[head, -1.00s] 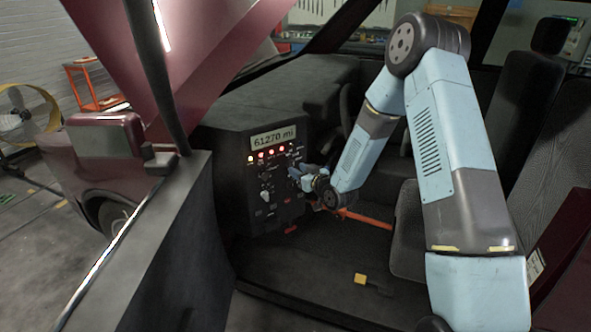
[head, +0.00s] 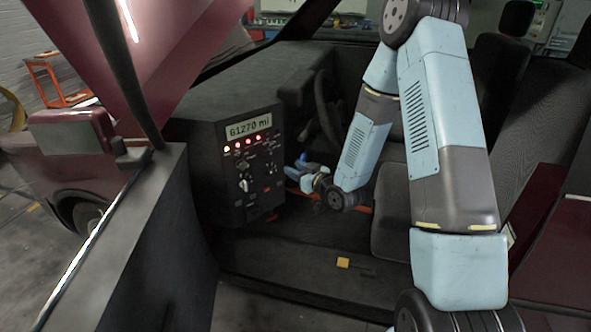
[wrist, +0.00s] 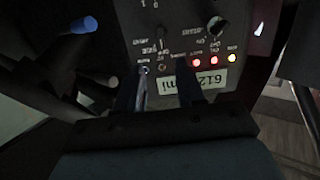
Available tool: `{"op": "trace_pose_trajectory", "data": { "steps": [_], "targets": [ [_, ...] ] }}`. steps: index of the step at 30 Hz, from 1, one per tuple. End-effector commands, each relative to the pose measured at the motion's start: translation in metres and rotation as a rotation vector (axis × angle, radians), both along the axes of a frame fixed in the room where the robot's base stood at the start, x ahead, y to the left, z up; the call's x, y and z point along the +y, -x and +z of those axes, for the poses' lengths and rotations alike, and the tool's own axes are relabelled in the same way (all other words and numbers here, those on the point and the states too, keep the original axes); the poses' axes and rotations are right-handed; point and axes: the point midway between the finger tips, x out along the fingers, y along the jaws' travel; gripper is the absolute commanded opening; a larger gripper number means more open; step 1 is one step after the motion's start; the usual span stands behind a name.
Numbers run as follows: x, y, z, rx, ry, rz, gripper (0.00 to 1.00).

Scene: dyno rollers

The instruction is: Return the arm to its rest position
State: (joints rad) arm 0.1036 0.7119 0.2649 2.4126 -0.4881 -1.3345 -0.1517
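My arm reaches from the lower right of the head view through the car's open side, bent at a high elbow. My gripper (head: 302,178) is beside the right edge of the black dash panel (head: 205,168), partly hidden by my own wrist. In the wrist view, the two fingers of my gripper (wrist: 165,82) stand apart with nothing between them, and the panel (wrist: 170,40) shows beyond them upside down. The panel carries a lit mileage display (head: 248,127), red and amber lamps, switches and knobs.
A blue-tipped stalk (wrist: 88,24) is close to my gripper. The steering wheel (head: 328,105) is behind it and seats (head: 400,215) are to the right. The open door (head: 140,240) is at the left. A small yellow item (head: 343,262) lies on the sill.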

Motion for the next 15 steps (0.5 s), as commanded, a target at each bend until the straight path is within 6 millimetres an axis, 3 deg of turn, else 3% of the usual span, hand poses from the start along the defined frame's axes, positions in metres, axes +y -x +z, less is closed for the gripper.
{"op": "trace_pose_trajectory", "data": {
  "steps": [5,15],
  "targets": [
    [-0.002,-0.002,0.006,0.008,0.023,-0.005,0.38],
    [-0.032,-0.007,0.056,0.105,0.207,-0.076,0.38]
  ]
}}
